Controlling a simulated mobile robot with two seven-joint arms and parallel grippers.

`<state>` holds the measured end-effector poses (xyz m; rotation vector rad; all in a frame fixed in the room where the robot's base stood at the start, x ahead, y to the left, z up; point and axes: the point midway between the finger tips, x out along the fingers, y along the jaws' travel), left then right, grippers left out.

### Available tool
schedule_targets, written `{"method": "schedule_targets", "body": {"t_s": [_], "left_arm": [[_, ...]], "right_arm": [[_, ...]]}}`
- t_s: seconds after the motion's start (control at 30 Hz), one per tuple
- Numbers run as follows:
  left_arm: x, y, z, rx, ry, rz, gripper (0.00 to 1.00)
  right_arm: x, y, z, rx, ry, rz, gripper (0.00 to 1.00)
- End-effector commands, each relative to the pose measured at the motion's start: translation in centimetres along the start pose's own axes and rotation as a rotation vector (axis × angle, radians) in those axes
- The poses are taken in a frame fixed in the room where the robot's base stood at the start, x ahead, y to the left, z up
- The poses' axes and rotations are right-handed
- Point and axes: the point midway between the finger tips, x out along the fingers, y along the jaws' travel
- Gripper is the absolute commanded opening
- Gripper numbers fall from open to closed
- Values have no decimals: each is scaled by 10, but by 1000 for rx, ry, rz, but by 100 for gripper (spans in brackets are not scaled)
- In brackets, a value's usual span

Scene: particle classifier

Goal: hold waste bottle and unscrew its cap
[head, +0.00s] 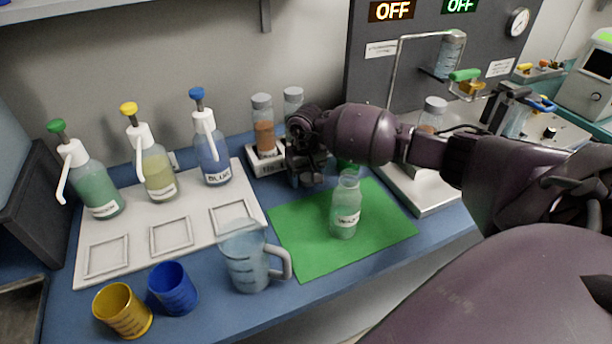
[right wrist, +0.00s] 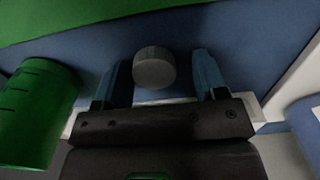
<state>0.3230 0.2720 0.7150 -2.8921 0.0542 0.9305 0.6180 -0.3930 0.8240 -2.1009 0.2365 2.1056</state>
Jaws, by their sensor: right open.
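The waste bottle (head: 345,208), clear pale green with a white label, stands upright on the green mat (head: 300,262). No grey cap shows on its pale neck, though the detail there is small. My right gripper (head: 306,178) is behind and left of the bottle, low over the blue table. In the right wrist view its two blue fingers (right wrist: 160,80) are apart. A round grey ribbed cap (right wrist: 154,68) lies between them, with gaps on both sides. I cannot tell whether it rests on the table. My left gripper is not in view.
A green cup (right wrist: 36,112) stands beside the right gripper, partly hidden behind the bottle in the head view. A rack (head: 266,165) with grey-capped vials is left of the gripper. A clear jug (head: 248,262), blue cup (head: 174,290) and yellow cup (head: 122,312) stand in front.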

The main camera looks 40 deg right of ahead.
Motion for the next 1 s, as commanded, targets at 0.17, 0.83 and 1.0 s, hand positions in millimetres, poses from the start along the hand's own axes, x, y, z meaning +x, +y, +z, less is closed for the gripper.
{"method": "schedule_targets", "body": {"t_s": [0.17, 0.83, 1.0], "left_arm": [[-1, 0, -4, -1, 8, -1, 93], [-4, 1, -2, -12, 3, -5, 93], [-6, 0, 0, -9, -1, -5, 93]], "right_arm": [[-25, 1, -2, 0, 6, 1, 65], [-120, 0, 0, 0, 2, 0, 65], [-122, 0, 0, 0, 0, 0, 65]]}}
